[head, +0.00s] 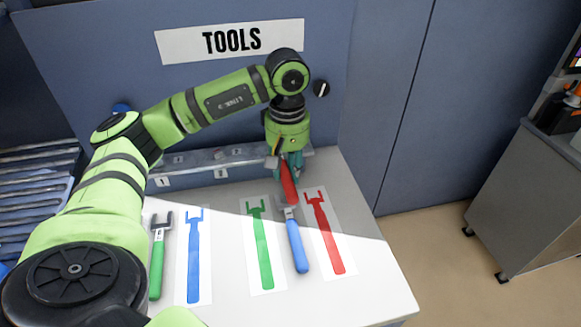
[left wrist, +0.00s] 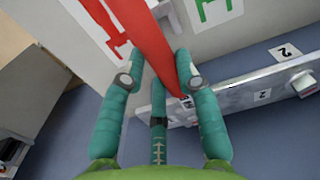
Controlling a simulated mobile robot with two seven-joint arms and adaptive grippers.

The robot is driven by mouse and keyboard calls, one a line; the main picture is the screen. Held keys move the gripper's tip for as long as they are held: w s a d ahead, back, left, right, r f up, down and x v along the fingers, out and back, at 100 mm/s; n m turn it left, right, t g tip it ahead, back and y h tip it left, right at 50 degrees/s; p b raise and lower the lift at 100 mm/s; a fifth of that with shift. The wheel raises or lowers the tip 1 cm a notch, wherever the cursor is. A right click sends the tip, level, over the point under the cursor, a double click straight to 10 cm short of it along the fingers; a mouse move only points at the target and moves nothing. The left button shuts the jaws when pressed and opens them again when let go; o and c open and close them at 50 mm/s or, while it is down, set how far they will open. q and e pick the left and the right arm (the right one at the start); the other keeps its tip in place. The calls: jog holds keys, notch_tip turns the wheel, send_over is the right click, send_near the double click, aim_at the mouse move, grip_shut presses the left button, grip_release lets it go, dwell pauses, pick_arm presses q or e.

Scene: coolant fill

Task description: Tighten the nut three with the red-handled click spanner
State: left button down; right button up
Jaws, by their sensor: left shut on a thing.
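My left gripper (head: 289,168) points down over the back right of the tool table. Its teal fingers are shut on the red-handled click spanner (head: 289,187). The red handle (left wrist: 148,35) also shows large between the fingers (left wrist: 158,88) in the left wrist view. I cannot make out the spanner's jaw end. A metal rail (head: 215,160) with numbered labels runs along the back of the table, and one knob-like fitting (left wrist: 303,83) shows on it in the left wrist view. I cannot identify nut three. My right gripper is out of view.
A blue-handled spanner (head: 297,246) lies between the green outline (head: 262,245) and the red outline (head: 324,235). A green-handled spanner (head: 157,267) lies left of the blue outline (head: 194,255). A blue panel with a TOOLS sign (head: 230,41) stands behind. Open floor is at right.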

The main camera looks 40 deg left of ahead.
pick_arm(q)
jog(key=shift+s+a, duration=0.1)
dwell(0.3)
jog(key=shift+s+a+m+b, duration=0.45)
jog(key=shift+m+b, duration=0.1)
jog(key=shift+m, duration=0.25)
jog(key=shift+s, duration=0.1)
jog(key=shift+s+a+m+b, duration=0.4)
jog(key=shift+a+m+b, duration=0.1)
jog(key=shift+m, duration=0.3)
jog(key=shift+s+a, duration=0.1)
jog(key=shift+a, duration=0.05)
dwell(0.3)
jog(key=shift+w+d+n, duration=0.3)
jog(key=shift+d, duration=0.1)
notch_tip(320, 180, up, 6)
jog(key=p, duration=0.4)
dwell(0.6)
